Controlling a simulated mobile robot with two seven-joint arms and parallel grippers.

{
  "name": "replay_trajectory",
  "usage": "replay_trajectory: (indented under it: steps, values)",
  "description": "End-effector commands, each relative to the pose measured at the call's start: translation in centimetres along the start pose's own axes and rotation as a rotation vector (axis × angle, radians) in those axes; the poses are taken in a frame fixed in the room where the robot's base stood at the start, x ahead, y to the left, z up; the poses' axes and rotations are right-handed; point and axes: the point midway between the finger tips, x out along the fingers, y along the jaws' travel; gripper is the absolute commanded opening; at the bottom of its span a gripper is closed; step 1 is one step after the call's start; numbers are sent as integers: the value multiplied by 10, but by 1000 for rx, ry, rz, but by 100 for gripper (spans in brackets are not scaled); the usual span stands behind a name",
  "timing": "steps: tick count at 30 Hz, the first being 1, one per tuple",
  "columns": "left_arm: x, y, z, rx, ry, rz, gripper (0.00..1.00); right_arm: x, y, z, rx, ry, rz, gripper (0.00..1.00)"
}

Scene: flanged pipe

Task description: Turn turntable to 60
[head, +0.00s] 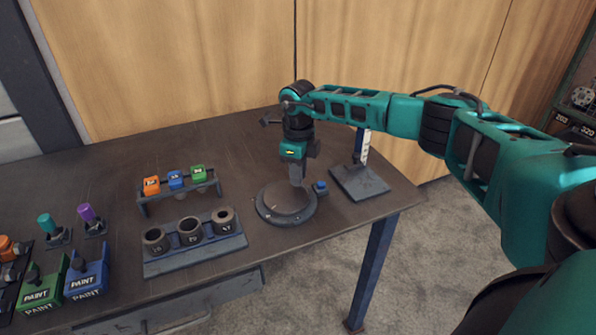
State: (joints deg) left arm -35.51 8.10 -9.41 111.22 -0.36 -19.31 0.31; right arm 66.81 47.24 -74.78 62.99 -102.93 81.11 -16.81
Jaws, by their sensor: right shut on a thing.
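The turntable (285,204), a dark round disc on a wider round base, sits on the table near its right end. A small blue piece (320,187) is at its right rear edge. My right gripper (297,182) points down over the rear right part of the disc, with its fingertips at the top surface. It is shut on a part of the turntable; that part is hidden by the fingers. I cannot read any angle marks on the turntable. My left gripper is not in view.
A rack with three coloured blocks (176,181) and a block with three dark cups (191,236) stand left of the turntable. A square stand with an upright scale (360,183) is to its right. Paint containers (86,272) are at the far left. The table's front edge is close.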

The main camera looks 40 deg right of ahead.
Motion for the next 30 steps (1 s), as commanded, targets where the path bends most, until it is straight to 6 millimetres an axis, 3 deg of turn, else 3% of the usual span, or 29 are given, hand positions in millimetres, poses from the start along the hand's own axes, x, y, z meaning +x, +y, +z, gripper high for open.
replay_trajectory:
  steps: [2,3,11,21,30]
  values:
    - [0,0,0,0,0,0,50,-1,-1,0,0,-2,-1,0]
    - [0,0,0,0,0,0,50,-1,-1,0,0,-2,-1,19]
    - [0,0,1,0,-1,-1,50,-1,0,0,0,-1,-1,44]
    - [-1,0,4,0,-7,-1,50,-7,0,0,-1,-2,-1,44]
    - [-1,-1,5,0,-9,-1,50,-66,-1,1,-2,-6,-2,44]
